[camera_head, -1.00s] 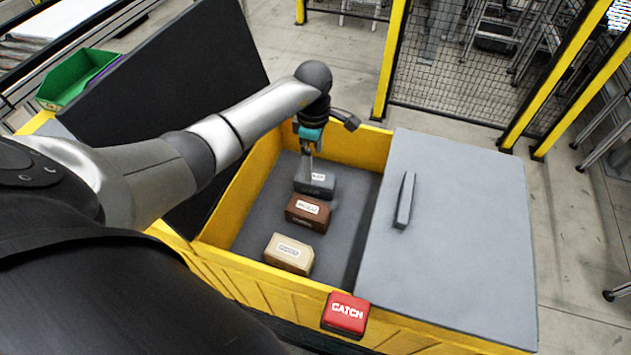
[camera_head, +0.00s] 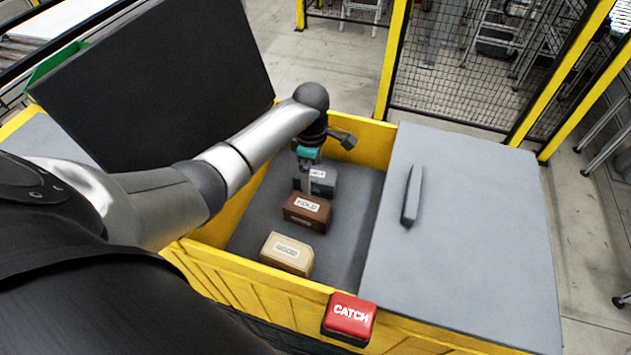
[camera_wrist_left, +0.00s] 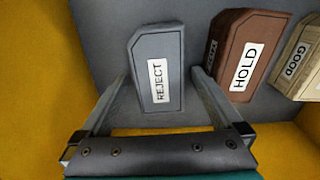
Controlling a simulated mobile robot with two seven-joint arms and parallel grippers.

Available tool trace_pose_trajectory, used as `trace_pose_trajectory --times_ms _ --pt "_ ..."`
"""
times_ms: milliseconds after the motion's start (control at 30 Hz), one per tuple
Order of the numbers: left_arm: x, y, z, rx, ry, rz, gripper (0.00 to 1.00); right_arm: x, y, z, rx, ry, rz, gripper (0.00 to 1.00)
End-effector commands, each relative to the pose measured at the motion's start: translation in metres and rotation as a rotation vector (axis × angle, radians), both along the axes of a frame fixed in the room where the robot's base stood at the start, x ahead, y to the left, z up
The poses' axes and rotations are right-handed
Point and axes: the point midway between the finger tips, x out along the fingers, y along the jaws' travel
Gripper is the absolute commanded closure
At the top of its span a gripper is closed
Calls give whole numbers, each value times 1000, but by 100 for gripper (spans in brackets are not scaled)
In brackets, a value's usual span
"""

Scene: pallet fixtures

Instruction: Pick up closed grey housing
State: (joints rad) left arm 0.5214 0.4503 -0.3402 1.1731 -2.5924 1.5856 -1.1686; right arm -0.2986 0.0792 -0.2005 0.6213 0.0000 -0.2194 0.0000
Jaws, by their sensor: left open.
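The grey housing (camera_head: 322,181), a closed box with a white label, lies in the open part of the yellow crate (camera_head: 250,282), at the back of a row of three boxes. In the left wrist view the grey housing (camera_wrist_left: 157,68) reads REJECT. My left gripper (camera_head: 307,178) points down at it, open, and partly hides it in the head view. In the wrist view the fingers of my left gripper (camera_wrist_left: 162,85) stand on either side of its near end, with no clear grip. My right gripper is not in view.
A brown HOLD box (camera_head: 307,213) and a tan GOOD box (camera_head: 286,255) lie nearer in the row. A grey lid (camera_head: 465,240) with a handle covers the crate's right part. A dark panel (camera_head: 160,85) stands at left. A red CATCH block (camera_head: 349,318) is on the front wall.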

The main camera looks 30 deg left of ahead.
Motion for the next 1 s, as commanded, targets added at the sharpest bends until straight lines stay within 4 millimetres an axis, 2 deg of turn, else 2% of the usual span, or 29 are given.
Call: trace_pose_trajectory --times_ms 100,1000 --pt "0 0 1 0 0 0 0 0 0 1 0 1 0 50" --pt "1 0 1 1 -2 0 100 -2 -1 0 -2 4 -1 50"
